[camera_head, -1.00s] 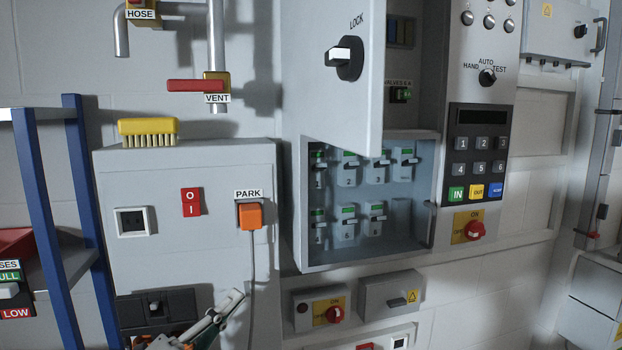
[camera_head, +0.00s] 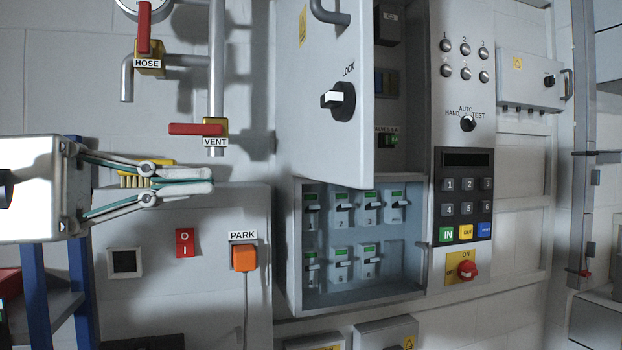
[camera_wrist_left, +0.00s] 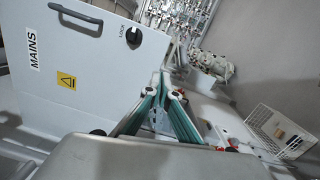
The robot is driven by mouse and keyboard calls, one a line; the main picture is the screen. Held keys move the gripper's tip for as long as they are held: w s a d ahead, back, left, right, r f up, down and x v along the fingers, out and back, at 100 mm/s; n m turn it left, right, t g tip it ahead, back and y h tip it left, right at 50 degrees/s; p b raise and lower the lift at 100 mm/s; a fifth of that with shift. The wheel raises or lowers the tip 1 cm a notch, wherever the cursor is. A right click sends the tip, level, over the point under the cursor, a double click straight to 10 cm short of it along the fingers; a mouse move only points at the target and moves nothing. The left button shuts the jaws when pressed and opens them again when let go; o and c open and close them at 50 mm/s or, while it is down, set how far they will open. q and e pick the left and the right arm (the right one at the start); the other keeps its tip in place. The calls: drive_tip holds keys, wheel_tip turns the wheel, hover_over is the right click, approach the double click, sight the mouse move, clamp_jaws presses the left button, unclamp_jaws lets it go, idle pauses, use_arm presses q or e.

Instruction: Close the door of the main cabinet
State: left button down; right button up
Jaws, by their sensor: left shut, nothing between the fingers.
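The main cabinet's grey door (camera_head: 305,130) stands open in the head view, swung out to the left. It carries a black LOCK knob (camera_head: 338,100) and a dark handle (camera_head: 329,14) near its top. Switches inside the main cabinet (camera_head: 387,165) show to the right of the door's edge. In the left wrist view, the door (camera_wrist_left: 90,75) shows a MAINS label and the knob (camera_wrist_left: 133,37). My left gripper (camera_head: 208,181) is shut and empty, left of the door and apart from it in the head view. Its fingers also show in the wrist view (camera_wrist_left: 161,76). My right gripper is out of view.
Below the door is an open box of numbered switches (camera_head: 360,292). A red VENT lever (camera_head: 197,129) and pipes are left of the door. A yellow brush (camera_head: 150,175) lies behind my left fingers. A blue-posted shelf (camera_head: 36,295) stands at lower left.

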use_arm(q)
drive_tip(key=m, duration=0.1)
drive_tip(key=p, duration=0.3)
approach(339, 173)
drive_tip(key=shift+t+y, duration=0.3)
drive_tip(key=shift+t, duration=0.1)
drive_tip(key=x, duration=0.5)
drive_tip(key=shift+s+d+r, duration=0.25)
drive_tip(key=shift+d+r, duration=0.1)
drive_tip(key=shift+w+d+f, duration=0.15)
drive_tip(key=shift+w+d, duration=0.1)
drive_tip(key=shift+d, duration=0.35)
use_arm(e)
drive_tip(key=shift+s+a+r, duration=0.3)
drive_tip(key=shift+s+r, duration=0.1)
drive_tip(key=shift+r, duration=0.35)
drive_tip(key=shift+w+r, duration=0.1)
